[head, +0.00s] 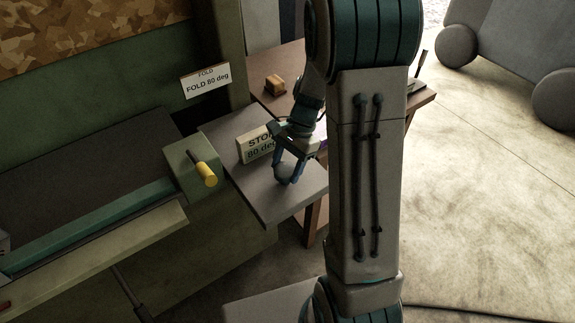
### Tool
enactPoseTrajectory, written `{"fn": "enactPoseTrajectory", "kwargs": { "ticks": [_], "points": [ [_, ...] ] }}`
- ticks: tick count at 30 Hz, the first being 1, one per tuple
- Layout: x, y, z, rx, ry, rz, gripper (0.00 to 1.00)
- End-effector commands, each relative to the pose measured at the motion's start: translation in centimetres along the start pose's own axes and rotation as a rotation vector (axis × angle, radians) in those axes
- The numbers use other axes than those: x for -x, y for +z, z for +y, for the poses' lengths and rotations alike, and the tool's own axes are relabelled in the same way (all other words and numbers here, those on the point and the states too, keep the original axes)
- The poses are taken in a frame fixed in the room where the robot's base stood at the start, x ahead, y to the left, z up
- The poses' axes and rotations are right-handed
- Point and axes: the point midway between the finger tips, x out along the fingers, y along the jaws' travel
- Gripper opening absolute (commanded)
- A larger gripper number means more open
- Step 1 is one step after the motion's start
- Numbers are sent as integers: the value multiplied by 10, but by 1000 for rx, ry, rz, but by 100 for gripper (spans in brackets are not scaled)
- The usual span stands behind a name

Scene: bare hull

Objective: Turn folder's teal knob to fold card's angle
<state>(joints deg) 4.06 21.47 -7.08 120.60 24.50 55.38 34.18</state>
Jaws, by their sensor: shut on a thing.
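The folder (90,235) fills the left side, with a teal bar (90,230) along its front and a yellow-gripped lever (207,174) at its right end. To its right, a pale box (250,147) labelled "STOP 80 deg" stands on a grey shelf. My gripper (288,180) reaches down in front of this box, its fingers shut around a rounded, dull blue-grey knob (285,172). The fingers and wrist cover part of the knob and the label. A card (206,80) on the wall reads "FOLD 80 deg". I cannot make out a workpiece card in the folder.
A brown table (290,60) with a small wooden block (275,85) stands behind the grey shelf (262,190). My arm crosses the middle of the view. Open floor (480,190) lies to the right, with a grey wheeled object (515,45) at the back.

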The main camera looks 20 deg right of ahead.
Motion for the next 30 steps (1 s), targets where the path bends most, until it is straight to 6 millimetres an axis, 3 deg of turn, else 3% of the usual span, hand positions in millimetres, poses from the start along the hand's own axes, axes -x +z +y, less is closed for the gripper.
{"fn": "enactPoseTrajectory", "kwargs": {
  "ticks": [22,23,24,30],
  "points": [
    [2,0,-2,87,29,4,31],
    [2,0,-2,86,29,4,62],
    [2,0,-2,86,29,4,73],
    [1,0,-2,86,32,2,75]
  ]
}}
